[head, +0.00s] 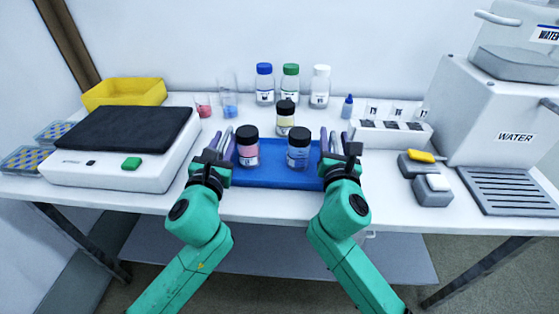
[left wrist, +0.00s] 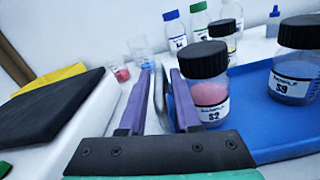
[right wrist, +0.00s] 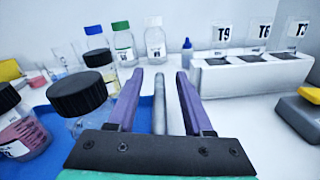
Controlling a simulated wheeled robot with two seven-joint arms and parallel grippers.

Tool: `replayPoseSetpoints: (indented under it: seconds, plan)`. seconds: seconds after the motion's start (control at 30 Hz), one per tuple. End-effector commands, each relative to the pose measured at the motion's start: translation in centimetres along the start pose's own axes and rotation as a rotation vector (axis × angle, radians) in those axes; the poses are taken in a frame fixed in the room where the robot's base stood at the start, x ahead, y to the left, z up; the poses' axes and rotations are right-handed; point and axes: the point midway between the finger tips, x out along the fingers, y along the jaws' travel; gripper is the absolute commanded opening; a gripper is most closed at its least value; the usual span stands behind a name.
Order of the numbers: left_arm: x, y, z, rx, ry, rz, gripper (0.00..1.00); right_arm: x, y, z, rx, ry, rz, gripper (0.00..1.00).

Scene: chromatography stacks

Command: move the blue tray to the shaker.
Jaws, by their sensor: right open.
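The blue tray (head: 275,180) lies flat on the white bench and carries black-capped bottles: a pink one (head: 248,150), a blue one (head: 298,152) and a pale yellow one (head: 285,120). The shaker, a white box with a black top (head: 125,130) and green button, stands left of it. My left gripper (head: 227,138) is at the tray's left side, its fingers on either side of a grey bar (left wrist: 159,95), with a small gap. My right gripper (head: 335,138) is open at the right side, its fingers around another grey bar (right wrist: 159,105), apart from it. My wrists hide the tray's front corners.
A yellow bin (head: 123,92) stands behind the shaker. Beakers and capped bottles (head: 264,85) line the back. A white slide holder (head: 390,133) is close to the right gripper, with grey blocks (head: 432,190) and a water machine (head: 510,110) further right. The shaker's top is bare.

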Motion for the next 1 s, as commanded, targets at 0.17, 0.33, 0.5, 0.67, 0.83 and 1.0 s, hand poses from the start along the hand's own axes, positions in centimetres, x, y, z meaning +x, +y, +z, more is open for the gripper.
replayPoseSetpoints:
  seconds: [0.17, 0.33, 0.5, 0.67, 0.83, 1.0]
  plan:
    - [-0.03, 0.01, -0.01, 0.0, 0.0, 0.0, 0.0, -0.03, -0.01, -0.01, 0.0, 0.0, 0.0, 0.0]
    - [-0.04, 0.01, -0.02, 0.001, 0.0, 0.0, 0.0, -0.04, -0.01, -0.02, 0.0, 0.0, 0.0, 0.0]
    - [-0.04, 0.01, -0.03, 0.001, 0.0, 0.0, 0.0, -0.04, -0.02, -0.03, 0.0, 0.0, 0.0, 0.0]
    - [-0.05, 0.01, -0.04, 0.001, 0.001, 0.0, 0.0, -0.05, -0.03, -0.04, 0.0, 0.001, 0.0, 0.0]
    - [-0.05, 0.01, -0.05, 0.001, 0.001, 0.0, 0.0, -0.04, -0.03, -0.05, 0.0, 0.001, -0.001, 0.0]
    - [-0.05, 0.01, -0.06, 0.002, 0.001, 0.0, 0.0, -0.04, -0.04, -0.07, 0.0, 0.001, -0.001, 0.0]
